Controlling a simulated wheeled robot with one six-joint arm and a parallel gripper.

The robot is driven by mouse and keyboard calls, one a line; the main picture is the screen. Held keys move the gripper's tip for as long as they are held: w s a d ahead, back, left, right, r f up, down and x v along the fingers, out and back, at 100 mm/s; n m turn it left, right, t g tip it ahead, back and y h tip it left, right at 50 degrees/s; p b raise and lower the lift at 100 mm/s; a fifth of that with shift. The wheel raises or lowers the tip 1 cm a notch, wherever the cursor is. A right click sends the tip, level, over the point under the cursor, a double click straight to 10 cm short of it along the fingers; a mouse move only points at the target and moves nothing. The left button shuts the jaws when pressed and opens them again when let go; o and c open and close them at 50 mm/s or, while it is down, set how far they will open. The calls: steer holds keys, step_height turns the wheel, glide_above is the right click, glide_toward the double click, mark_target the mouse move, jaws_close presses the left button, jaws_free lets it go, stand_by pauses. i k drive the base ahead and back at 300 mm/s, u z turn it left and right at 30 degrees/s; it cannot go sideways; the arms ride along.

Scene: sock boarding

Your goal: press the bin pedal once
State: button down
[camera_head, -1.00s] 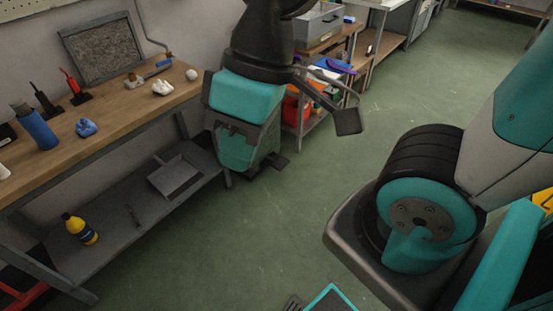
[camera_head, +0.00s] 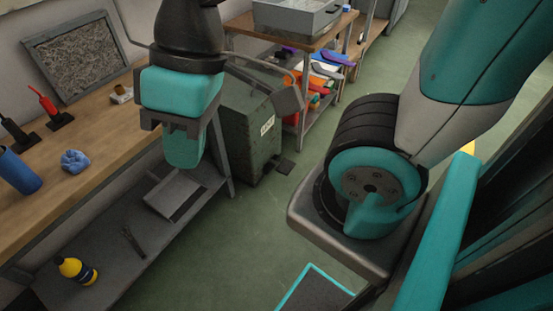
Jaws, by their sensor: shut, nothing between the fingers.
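The bin (camera_head: 247,137) is a dark grey-green box with a pale label, standing on the floor beyond the right end of the workbench. Its pedal (camera_head: 284,167) is a small dark plate low at the bin's front right, just above the floor. My gripper (camera_head: 184,158) hangs at the upper left of the picture, left of the bin and above the bench's lower shelf in view. It is shut and empty, apart from the pedal. My gripper and arm hide the bin's left and upper parts.
The wooden workbench (camera_head: 103,152) with tools runs along the left. Its lower shelf (camera_head: 104,258) holds a grey tray (camera_head: 174,194) and a yellow bottle (camera_head: 77,270). A shelf unit (camera_head: 313,105) with coloured items stands behind the bin. The green floor (camera_head: 215,255) before the pedal looks clear.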

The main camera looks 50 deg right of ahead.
mark_target(286, 167)
steer(key=z, duration=0.45)
steer(key=i, duration=0.9)
steer(key=z, duration=0.6)
